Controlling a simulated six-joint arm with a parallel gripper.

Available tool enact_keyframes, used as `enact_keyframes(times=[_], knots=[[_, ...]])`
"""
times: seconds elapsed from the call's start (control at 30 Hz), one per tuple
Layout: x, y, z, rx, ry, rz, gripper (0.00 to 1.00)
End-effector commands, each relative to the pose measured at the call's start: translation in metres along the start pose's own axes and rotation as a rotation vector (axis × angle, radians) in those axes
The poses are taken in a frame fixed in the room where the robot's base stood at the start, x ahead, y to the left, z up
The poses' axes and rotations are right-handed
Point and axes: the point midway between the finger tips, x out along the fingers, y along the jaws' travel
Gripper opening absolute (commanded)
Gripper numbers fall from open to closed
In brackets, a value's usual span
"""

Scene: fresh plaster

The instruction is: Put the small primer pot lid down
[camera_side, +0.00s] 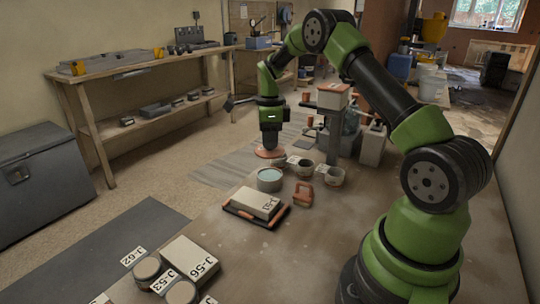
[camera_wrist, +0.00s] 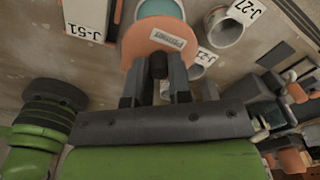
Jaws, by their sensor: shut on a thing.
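The small primer pot lid is a round, flat orange disc (camera_side: 264,154) with a pale label; it fills the upper middle of the wrist view (camera_wrist: 146,53). My gripper (camera_side: 270,147) points down and is shut on the lid's dark knob, as the wrist view shows at the fingers (camera_wrist: 159,72). The lid looks level. An open pot with teal contents (camera_side: 269,181) stands just in front of the lid in the side view, and the lid partly covers it in the wrist view (camera_wrist: 160,8). I cannot tell whether the lid touches the bench.
Two open pots (camera_side: 304,170) (camera_side: 334,177) stand to the right, close to the lid. Lidded pots (camera_side: 146,270) and a box stand at the front left.

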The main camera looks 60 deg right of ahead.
Motion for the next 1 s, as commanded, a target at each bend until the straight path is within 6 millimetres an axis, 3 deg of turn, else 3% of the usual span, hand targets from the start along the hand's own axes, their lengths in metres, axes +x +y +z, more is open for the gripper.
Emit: enact_keyframes(times=[0.2, 0.37, 0.47, 0.73, 1.0], knots=[[-0.029, 0.0, 0.0, -0.001, -0.001, -0.002, 0.0], [-0.031, 0.008, 0.003, -0.032, 0.003, 0.001, 0.0], [-0.027, 0.024, 0.008, -0.094, 0.006, 0.004, 0.0], [-0.009, 0.101, 0.016, -0.363, 0.01, 0.007, 0.0], [0.003, 0.184, -0.004, -0.612, 0.004, 0.005, 0.0]])
